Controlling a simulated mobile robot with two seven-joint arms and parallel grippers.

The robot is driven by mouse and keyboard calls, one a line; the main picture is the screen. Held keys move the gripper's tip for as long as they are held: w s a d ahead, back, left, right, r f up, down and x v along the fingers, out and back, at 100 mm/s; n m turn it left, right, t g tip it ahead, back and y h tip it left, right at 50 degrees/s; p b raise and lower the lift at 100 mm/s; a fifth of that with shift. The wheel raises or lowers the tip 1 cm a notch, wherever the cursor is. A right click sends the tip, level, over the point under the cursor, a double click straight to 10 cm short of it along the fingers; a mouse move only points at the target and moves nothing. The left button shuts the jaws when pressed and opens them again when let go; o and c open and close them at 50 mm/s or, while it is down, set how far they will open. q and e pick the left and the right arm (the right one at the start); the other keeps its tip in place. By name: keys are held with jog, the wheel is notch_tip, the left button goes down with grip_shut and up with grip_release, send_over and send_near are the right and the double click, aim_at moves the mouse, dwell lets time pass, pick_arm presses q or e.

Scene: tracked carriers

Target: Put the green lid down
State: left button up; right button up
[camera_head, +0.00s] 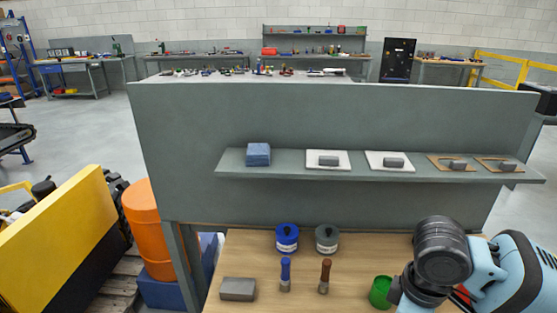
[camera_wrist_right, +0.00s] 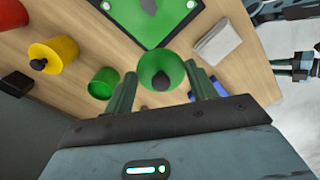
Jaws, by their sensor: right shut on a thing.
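My right gripper (camera_wrist_right: 163,88) is shut on the green lid (camera_wrist_right: 152,68), a round lid with a dark knob between the fingers. The lid is in front of the camera, over the table; its height above the table is hard to judge. An open green canister (camera_wrist_right: 103,83) stands to the left of the lid in the right wrist view. A green canister (camera_head: 380,291) also shows in the head view beside my right arm, which hides the right gripper there. What looks like my left gripper (camera_wrist_right: 272,69) is small at the right edge of the wrist view; its opening is unclear.
The blue canister (camera_head: 287,238), grey canister (camera_head: 327,238) and grey block (camera_head: 238,289) stand farther left. A shelf (camera_head: 300,172) overhangs behind.

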jog(key=m, duration=0.5)
jog(key=shift+s+a+r, duration=0.1)
jog(key=shift+a+r, duration=0.05)
jog(key=shift+r, duration=0.15)
pick_arm(q)
jog(key=shift+w+r+p, duration=0.35)
jog(key=shift+w+r, duration=0.05)
jog(key=shift+r, duration=0.1)
pick_arm(e)
jog(key=m, duration=0.5)
jog(key=shift+a+r+m, duration=0.15)
jog(key=shift+m, duration=0.25)
